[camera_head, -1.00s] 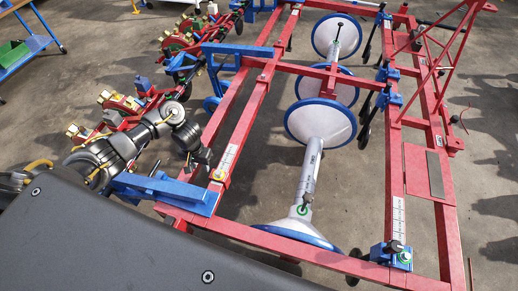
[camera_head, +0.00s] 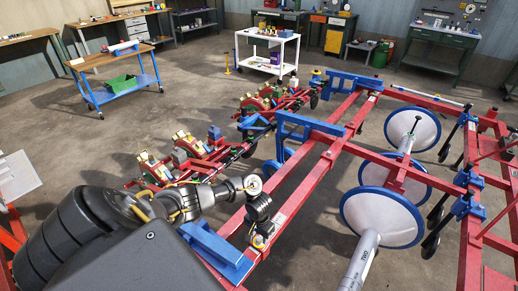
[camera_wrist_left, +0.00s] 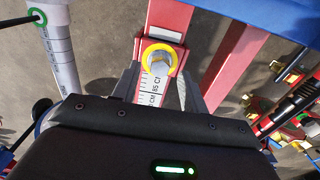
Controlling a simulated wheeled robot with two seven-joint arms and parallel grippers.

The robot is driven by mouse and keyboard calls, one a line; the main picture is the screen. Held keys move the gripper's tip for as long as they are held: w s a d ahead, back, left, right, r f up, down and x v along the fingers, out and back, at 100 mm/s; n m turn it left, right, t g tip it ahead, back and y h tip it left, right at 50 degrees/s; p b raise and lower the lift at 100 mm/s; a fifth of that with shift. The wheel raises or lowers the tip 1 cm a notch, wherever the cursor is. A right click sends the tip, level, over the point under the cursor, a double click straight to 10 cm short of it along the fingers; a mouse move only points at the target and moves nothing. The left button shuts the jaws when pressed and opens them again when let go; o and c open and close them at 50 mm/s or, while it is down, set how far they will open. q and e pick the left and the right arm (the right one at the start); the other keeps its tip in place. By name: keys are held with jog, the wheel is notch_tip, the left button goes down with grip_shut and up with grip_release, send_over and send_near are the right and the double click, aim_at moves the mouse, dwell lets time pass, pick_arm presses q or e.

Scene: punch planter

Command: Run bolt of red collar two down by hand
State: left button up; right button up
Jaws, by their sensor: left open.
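In the left wrist view, a hex bolt (camera_wrist_left: 160,63) with a bright head and a yellow ring around it stands on the red collar (camera_wrist_left: 168,20). A white scale strip (camera_wrist_left: 147,88) runs below the bolt. My left gripper (camera_wrist_left: 160,85) is open, with one finger on each side of the strip, and the bolt head shows just past the fingertips. I see no contact with the bolt. In the head view my left gripper (camera_head: 260,232) points down at the near red beam, partly covering the collar. My right gripper is in neither view.
The red planter frame (camera_head: 300,150) fills the middle right, with a blue bracket (camera_head: 215,250) close to my left gripper. White discs with blue rims (camera_head: 382,215) stand beyond it. A blue cart (camera_head: 120,75) and a white cart (camera_head: 268,50) stand farther back on open floor.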

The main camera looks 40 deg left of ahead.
pick_arm(q)
jog(key=shift+f, duration=1.05)
grip_shut()
jog(key=shift+r, duration=0.1)
